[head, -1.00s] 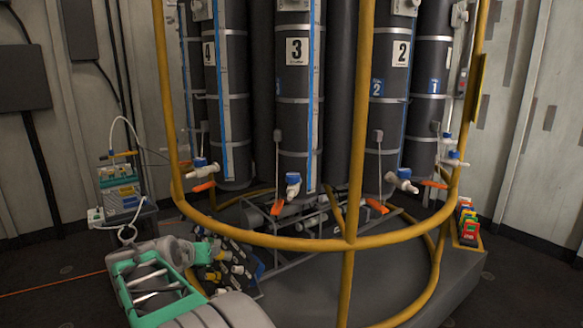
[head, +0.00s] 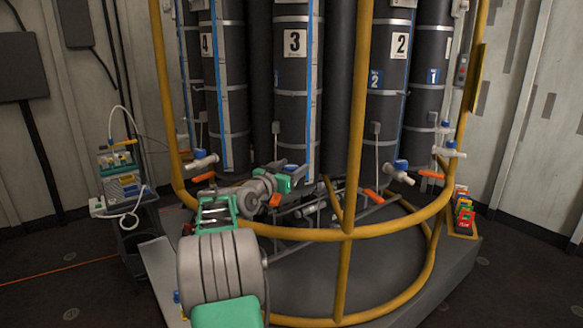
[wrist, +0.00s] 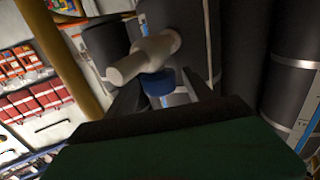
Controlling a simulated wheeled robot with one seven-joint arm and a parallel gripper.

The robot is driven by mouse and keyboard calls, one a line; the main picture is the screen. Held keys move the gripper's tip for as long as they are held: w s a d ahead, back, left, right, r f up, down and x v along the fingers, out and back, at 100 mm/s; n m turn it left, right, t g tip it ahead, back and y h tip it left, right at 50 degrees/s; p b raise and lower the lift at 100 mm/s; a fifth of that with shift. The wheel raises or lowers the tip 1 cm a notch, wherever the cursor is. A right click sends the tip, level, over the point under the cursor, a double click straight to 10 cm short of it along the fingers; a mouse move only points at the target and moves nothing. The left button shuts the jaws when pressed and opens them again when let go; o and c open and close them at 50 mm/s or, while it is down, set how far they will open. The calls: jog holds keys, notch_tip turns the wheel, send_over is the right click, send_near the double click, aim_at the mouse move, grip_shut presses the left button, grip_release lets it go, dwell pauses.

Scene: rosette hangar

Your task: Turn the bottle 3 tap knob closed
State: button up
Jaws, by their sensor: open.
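Bottle 3 (head: 293,122) is a dark cylinder with a "3" label, standing inside the yellow frame. My gripper (head: 299,174) is raised in front of its lower end and hides its tap in the head view. In the wrist view a white tap (wrist: 145,58) with a blue knob (wrist: 158,82) shows just beyond my gripper (wrist: 165,97). The fingers are open, one on each side of the blue knob. I cannot tell whether they touch it.
A yellow rail (head: 300,233) curves below my arm, with an upright post (head: 352,130) to the right of bottle 3. Bottle 2 (head: 388,100) and its tap (head: 400,172) are to the right. Another white tap (head: 204,160) is to the left.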

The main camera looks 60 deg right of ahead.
jog(key=shift+c, duration=0.5)
grip_shut()
jog(key=shift+w+f+m+g+b, duration=0.15)
jog(key=shift+m+g+b, duration=0.45)
jog(key=shift+g, duration=0.5)
jog(key=shift+r+m+g+y+p, duration=0.2)
jog(key=shift+m+g+y+p, duration=0.15)
jog(key=shift+m+g, duration=0.4)
jog(key=shift+o, duration=0.5)
grip_release()
